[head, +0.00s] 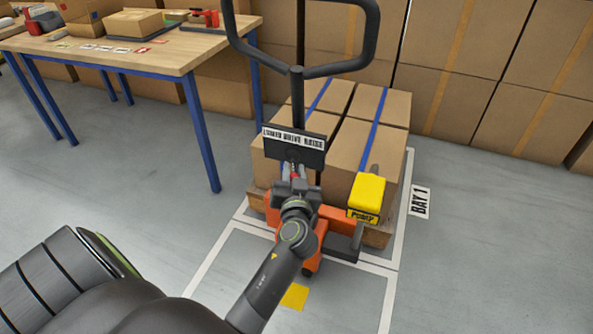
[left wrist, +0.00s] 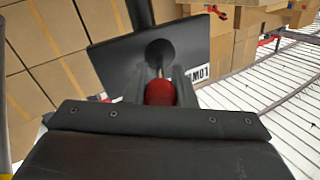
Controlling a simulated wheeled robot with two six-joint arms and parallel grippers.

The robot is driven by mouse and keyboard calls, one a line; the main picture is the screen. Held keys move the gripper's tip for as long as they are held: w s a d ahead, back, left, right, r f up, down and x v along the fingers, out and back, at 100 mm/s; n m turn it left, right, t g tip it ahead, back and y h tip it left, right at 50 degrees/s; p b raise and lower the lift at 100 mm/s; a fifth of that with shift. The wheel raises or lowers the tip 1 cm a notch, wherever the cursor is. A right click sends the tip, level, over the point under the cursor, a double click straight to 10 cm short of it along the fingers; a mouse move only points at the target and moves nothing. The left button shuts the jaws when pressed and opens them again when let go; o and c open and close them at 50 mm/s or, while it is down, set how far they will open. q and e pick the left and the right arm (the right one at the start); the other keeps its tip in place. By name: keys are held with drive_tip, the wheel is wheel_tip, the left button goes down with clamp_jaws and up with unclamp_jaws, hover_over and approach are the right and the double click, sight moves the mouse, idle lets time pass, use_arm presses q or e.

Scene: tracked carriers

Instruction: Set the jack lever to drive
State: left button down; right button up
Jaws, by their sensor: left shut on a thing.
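The orange pallet jack (head: 335,222) stands in front of me, its black handle (head: 297,95) rising up. A black plate (head: 294,146) on it bears the white label LOWER DRIVE RAISE. The jack lever's red knob (left wrist: 160,92) shows in the left wrist view between the two fingers of my left gripper (left wrist: 160,84). A thin rod leads from the knob to the plate. In the head view my left gripper (head: 294,174) is just below the plate, shut on the knob and hiding most of the lever. Which label the lever points at cannot be told. My right gripper is not in view.
A yellow pedal marked PUMP (head: 366,197) sits right of my arm. Taped cartons (head: 340,150) are stacked on the pallet within white floor lines marked BAY 1 (head: 420,202). A wooden table (head: 165,57) stands at the left. More cartons (head: 480,60) line the back.

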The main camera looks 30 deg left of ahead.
use_arm(q)
drive_tip(key=m+t+h, duration=0.1)
drive_tip(key=a+m+h+p, duration=0.1)
drive_tip(key=h, duration=0.1)
drive_tip(key=shift+s+a+r+t, duration=0.1)
drive_tip(key=shift+s+t, duration=0.25)
drive_tip(key=shift+t, duration=0.05)
drive_tip(key=shift+s+a+m+t+h+p, duration=0.15)
drive_tip(key=shift+a+m+t+h+p, duration=0.15)
drive_tip(key=shift+m+h, duration=0.45)
drive_tip(key=shift+s+a+m+t+h+p, duration=0.15)
drive_tip(key=shift+a+m+t+h, duration=0.3)
drive_tip(key=shift+h, duration=0.5)
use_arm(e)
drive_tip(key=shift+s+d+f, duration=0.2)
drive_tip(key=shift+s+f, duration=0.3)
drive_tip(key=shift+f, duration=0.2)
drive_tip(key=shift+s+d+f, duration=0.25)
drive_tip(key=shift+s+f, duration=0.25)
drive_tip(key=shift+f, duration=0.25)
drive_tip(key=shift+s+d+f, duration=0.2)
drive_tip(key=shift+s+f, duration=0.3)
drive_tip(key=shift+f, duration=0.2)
use_arm(q)
drive_tip(key=shift+d, duration=0.1)
drive_tip(key=shift+w, duration=0.1)
drive_tip(key=c, duration=1.2)
unclamp_jaws()
